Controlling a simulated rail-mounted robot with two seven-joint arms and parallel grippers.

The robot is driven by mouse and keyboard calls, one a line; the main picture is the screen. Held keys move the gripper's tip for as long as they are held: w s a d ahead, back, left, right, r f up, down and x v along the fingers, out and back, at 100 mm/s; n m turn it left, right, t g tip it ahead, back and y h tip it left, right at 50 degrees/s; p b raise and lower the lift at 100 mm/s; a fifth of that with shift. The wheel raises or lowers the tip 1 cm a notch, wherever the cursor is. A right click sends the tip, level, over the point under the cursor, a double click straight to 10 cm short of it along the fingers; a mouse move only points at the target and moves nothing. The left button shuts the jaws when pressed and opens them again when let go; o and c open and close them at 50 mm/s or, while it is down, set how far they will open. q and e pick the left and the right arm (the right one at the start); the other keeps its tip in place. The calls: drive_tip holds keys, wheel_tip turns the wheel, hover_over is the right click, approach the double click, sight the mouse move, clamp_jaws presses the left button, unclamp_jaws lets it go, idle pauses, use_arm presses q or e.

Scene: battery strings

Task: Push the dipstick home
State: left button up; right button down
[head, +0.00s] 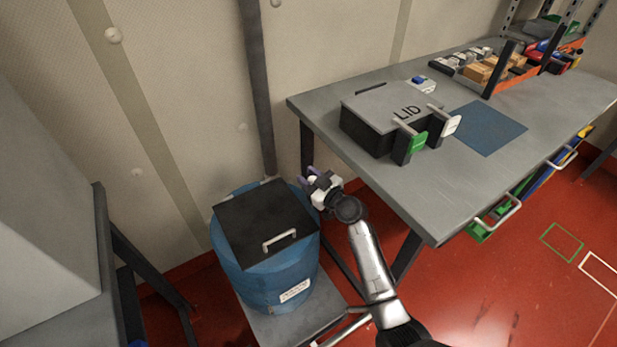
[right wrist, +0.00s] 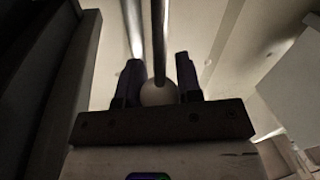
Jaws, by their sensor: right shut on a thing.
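My right gripper (head: 309,177) is beside the upper right of the blue drum (head: 262,272). In the right wrist view, the right gripper (right wrist: 158,82) has its two dark fingers on either side of a white ball knob (right wrist: 158,95) and is shut on it. A thin metal rod, the dipstick (right wrist: 158,40), runs from the knob away from the palm. In the head view the rod is hidden, and only a little white shows between the fingertips. I cannot tell how deep the dipstick sits. My left gripper is not in view.
A black square cover (head: 258,215) with a metal handle (head: 279,240) lies on the drum. A grey workbench (head: 420,190) stands to the right, bearing a box marked LID (head: 385,108), a blue mat (head: 487,128) and several parts bins. A grey cabinet (head: 45,210) is at left.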

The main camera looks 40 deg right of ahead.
drive_tip(key=b, duration=0.5)
hover_over(310, 206)
drive_tip(key=f, duration=0.6)
drive_tip(key=shift+w+f, duration=0.3)
drive_tip(key=shift+w, duration=0.1)
use_arm(q)
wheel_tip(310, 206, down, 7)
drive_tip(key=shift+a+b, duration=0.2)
drive_tip(key=shift+b, duration=0.1)
use_arm(e)
drive_tip(key=shift+f, duration=0.3)
drive_tip(key=c, duration=0.8)
unclamp_jaws()
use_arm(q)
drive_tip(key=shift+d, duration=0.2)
use_arm(e)
drive_tip(key=shift+s+r, duration=0.2)
drive_tip(key=shift+s, duration=0.15)
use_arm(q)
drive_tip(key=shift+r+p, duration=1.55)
use_arm(e)
drive_tip(key=shift+s+d, duration=0.2)
drive_tip(key=shift+s, duration=2)
drive_tip(key=shift+s+d, duration=0.25)
drive_tip(key=shift+s, duration=1.9)
drive_tip(key=shift+s+d, duration=0.2)
drive_tip(key=shift+s, duration=2)
